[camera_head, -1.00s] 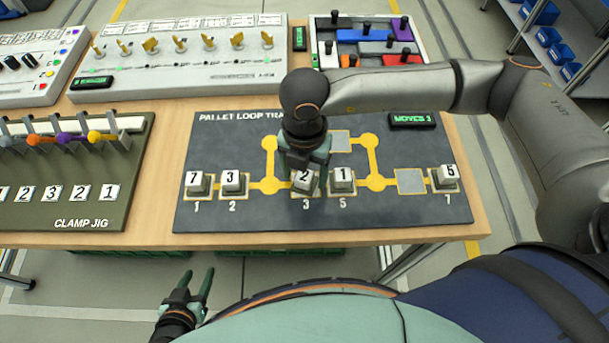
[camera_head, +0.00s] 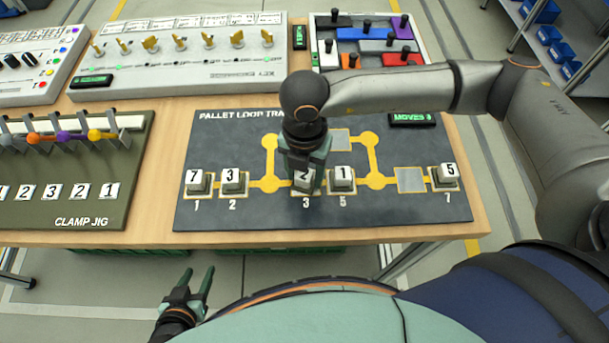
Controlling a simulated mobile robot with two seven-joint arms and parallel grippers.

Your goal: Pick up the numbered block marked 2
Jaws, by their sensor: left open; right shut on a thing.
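The block marked 2 (camera_head: 303,184) stands at position 3 on the dark pallet loop board (camera_head: 240,212). My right gripper (camera_head: 305,178) comes down over it from above and is shut on it. The fingers hide part of the block and its number. I cannot tell whether the block is lifted off the board. My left gripper (camera_head: 200,285) is open and empty, in front of the table's near edge.
Blocks marked 7 (camera_head: 196,182), 3 (camera_head: 232,181), 1 (camera_head: 342,179) and 5 (camera_head: 444,176) stand on the board; block 1 is close to the right of my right gripper. Empty grey pads (camera_head: 410,181) show at right and behind. The clamp jig (camera_head: 75,205) lies at left.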

